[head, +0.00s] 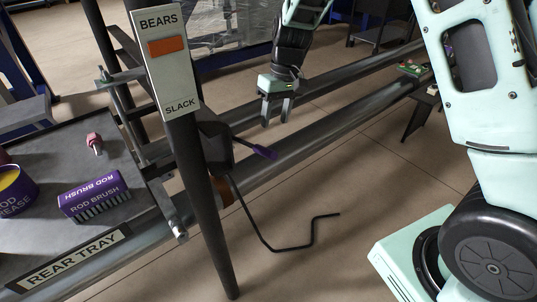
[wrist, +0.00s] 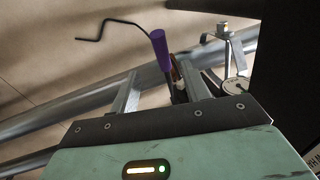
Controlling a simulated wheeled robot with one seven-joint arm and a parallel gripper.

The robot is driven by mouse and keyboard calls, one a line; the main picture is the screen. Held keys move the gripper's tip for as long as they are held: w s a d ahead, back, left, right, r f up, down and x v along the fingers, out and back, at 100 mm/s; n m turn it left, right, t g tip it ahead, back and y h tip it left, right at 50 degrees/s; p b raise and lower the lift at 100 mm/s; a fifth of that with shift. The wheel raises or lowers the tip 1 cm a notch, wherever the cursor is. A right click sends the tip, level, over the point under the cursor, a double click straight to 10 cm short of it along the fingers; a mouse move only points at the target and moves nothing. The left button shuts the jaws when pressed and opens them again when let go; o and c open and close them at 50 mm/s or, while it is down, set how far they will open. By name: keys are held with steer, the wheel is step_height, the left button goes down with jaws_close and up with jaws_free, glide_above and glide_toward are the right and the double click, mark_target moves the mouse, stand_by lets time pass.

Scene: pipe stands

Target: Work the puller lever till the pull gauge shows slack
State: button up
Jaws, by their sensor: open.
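The puller lever has a purple grip (head: 262,151) and sticks out to the right from a dark housing (head: 215,145) on the post. In the wrist view the purple grip (wrist: 160,48) lies beyond my fingers, in line with the gap between them. The pull gauge plate (head: 165,75) on the post reads BEARS at the top and SLACK at the bottom. Its orange flag (head: 167,46) is in the upper part, by BEARS. My gripper (head: 277,122) is open and empty, fingers down, above and right of the lever, apart from it.
A bent black crank rod (head: 312,236) juts out low, right of the post. Long grey pipes (head: 330,110) run behind. The rear tray (head: 40,135) at left holds a rod brush (head: 95,195) and a grease tin (head: 14,190). A round dial (wrist: 235,86) shows in the wrist view.

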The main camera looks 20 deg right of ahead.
mark_target(268, 153)
steer(key=f, duration=0.4)
steer(key=a+f, duration=0.1)
steer(key=f, duration=0.3)
steer(key=a+f, duration=0.1)
steer(key=f, duration=0.3)
steer(key=shift+s+a+f+b, duration=0.15)
steer(key=shift+s+b, duration=0.1)
steer(key=shift+b, duration=0.15)
